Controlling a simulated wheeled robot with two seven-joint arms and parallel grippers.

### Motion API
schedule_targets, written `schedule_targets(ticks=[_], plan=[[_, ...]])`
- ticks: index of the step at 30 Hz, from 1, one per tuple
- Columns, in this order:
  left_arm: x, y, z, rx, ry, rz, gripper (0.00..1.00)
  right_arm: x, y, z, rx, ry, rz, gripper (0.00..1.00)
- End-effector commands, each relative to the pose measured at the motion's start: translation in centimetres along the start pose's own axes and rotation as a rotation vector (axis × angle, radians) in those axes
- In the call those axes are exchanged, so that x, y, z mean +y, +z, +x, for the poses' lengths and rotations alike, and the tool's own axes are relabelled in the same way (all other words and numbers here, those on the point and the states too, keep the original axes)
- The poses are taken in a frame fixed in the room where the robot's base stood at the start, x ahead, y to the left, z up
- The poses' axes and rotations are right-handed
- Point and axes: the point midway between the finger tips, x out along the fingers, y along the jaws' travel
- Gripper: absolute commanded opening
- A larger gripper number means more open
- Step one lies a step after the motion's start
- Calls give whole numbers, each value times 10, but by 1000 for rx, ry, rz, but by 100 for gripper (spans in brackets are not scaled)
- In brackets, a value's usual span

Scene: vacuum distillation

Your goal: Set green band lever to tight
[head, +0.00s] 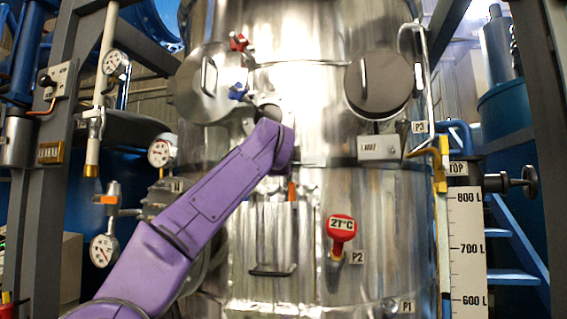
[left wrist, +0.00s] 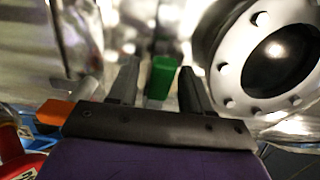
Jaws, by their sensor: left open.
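The green lever (left wrist: 161,80) shows as a small green block in the left wrist view, against the shiny metal vessel. My left gripper (left wrist: 159,66) is open, with one dark finger on each side of the green block. I cannot tell whether either finger touches it, or how far it lies between them. In the head view my purple left arm reaches up to the vessel, and its gripper and the green lever are hidden. My right gripper is in neither view.
A white flange (left wrist: 228,65) with bolt holes stands close to the right finger. An orange block (left wrist: 62,112) lies left of the gripper. In the head view, the red 21°C gauge (head: 341,228) and blue lever (head: 238,91) are on the steel vessel (head: 385,220).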

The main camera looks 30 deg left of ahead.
Motion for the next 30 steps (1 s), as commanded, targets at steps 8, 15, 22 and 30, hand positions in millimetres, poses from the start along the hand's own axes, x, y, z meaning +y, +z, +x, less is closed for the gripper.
schedule_targets(ticks=[8,15,22,30], plan=[[8,-1,-63,2,-4,-1,49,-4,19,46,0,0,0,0],[3,-2,-98,2,-1,1,49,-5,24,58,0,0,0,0],[1,-2,-101,2,0,1,49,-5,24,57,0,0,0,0],[1,-1,-101,1,0,1,49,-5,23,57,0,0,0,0]])
